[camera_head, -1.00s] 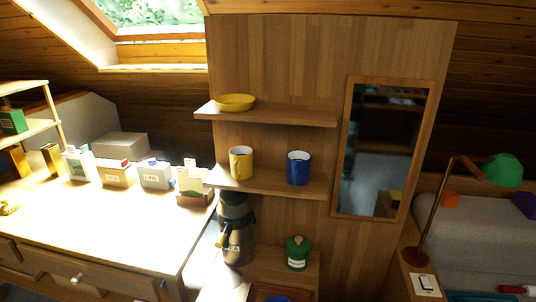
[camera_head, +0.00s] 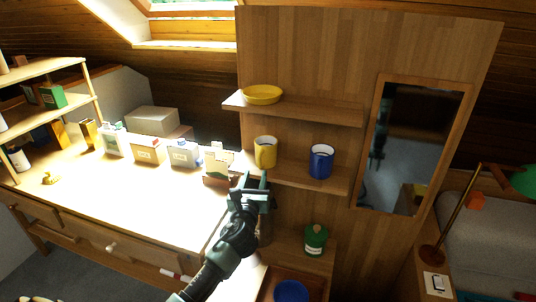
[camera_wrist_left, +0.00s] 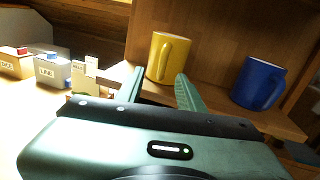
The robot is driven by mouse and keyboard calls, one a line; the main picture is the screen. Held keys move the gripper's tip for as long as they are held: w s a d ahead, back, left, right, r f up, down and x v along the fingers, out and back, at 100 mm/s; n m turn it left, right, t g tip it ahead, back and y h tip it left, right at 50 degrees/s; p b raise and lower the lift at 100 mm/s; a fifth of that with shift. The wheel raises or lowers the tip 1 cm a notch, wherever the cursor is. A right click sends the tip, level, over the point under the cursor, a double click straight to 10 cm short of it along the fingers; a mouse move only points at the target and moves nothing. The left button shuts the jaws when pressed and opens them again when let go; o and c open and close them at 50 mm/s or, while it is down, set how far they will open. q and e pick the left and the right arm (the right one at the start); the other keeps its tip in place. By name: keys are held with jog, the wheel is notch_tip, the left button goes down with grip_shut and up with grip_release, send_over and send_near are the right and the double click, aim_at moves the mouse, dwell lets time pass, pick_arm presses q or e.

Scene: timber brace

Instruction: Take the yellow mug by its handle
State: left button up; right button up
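The yellow mug (camera_head: 265,153) stands upright on the middle wall shelf, left of the blue mug (camera_head: 321,162). In the left wrist view the yellow mug (camera_wrist_left: 168,56) is just beyond my fingers, and its handle (camera_wrist_left: 164,62) faces the camera. My left gripper (camera_head: 255,177) is in front of and slightly below the yellow mug in the head view. My right gripper is not in view.
The middle shelf (camera_head: 295,177) has its front edge near my gripper. A higher shelf (camera_head: 320,113) holds a yellow bowl (camera_head: 262,94). Several labelled boxes stand on the desk (camera_head: 130,195) at left. A green canister (camera_head: 315,240) stands below, and a mirror (camera_head: 405,185) hangs at right.

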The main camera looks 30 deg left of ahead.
aim_at(260, 163)
pick_arm(q)
jog(key=x, duration=0.3)
jog(key=p+x, duration=0.1)
jog(key=x, duration=0.1)
jog(key=shift+d+r, duration=0.25)
jog(key=shift+w+a+f, duration=0.1)
jog(key=shift+w+a, duration=0.15)
jog(key=shift+w, duration=0.2)
jog(key=shift+s, duration=0.1)
grip_shut()
dwell(0.6)
